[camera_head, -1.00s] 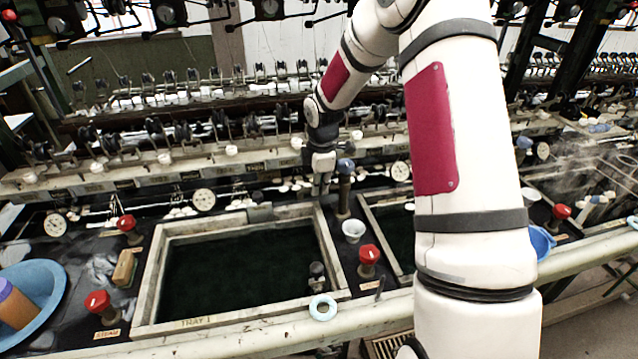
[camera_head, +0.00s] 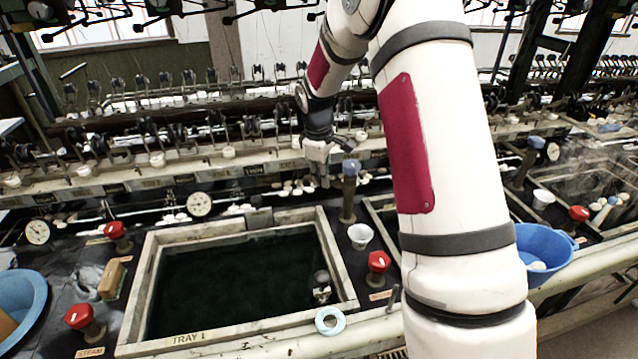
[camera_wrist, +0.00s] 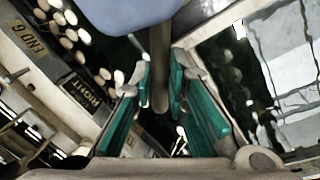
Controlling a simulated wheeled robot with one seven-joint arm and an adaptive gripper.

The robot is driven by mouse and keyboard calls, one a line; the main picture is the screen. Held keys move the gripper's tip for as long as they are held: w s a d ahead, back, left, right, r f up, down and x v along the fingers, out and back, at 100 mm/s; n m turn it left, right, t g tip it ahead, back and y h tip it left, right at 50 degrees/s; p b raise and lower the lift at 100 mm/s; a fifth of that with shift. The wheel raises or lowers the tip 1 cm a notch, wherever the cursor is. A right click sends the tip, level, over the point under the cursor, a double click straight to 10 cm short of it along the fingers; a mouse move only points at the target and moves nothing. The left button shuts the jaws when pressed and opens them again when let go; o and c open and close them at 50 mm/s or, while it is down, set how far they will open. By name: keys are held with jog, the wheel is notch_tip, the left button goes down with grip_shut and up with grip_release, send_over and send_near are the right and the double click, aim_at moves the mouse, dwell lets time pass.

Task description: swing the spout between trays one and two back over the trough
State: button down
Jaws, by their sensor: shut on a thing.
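The spout stands on an upright post with a blue cap (camera_head: 349,168), behind the gap between tray one (camera_head: 255,325) and tray two (camera_head: 377,218). In the wrist view the spout's dull metal tube (camera_wrist: 160,50) runs from under the blurred blue cap (camera_wrist: 130,12) down between the teal finger pads. My gripper (camera_head: 321,180) is shut on the tube, just left of the post in the head view. The trough (camera_head: 265,197), dark with pale cocoons, runs behind the trays; it also shows in the wrist view (camera_wrist: 118,50). The spout's tip is hard to make out.
A white cup (camera_head: 360,236) and a red knob (camera_head: 378,262) stand between the trays. A blue basin (camera_head: 545,255) is at the right. Reels and a labelled ledge (camera_head: 150,183) run behind the trough. My arm hides most of tray two.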

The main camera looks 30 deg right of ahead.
jog(key=w+d+m+g+b, duration=0.1)
jog(key=d+m+b, duration=0.4)
jog(key=m, duration=0.5)
jog(key=shift+w+d+m+g, duration=0.35)
jog(key=shift+d+g, duration=0.15)
jog(key=shift+d, duration=0.1)
jog(key=c, duration=1.6)
grip_release()
jog(key=shift+o, duration=0.2)
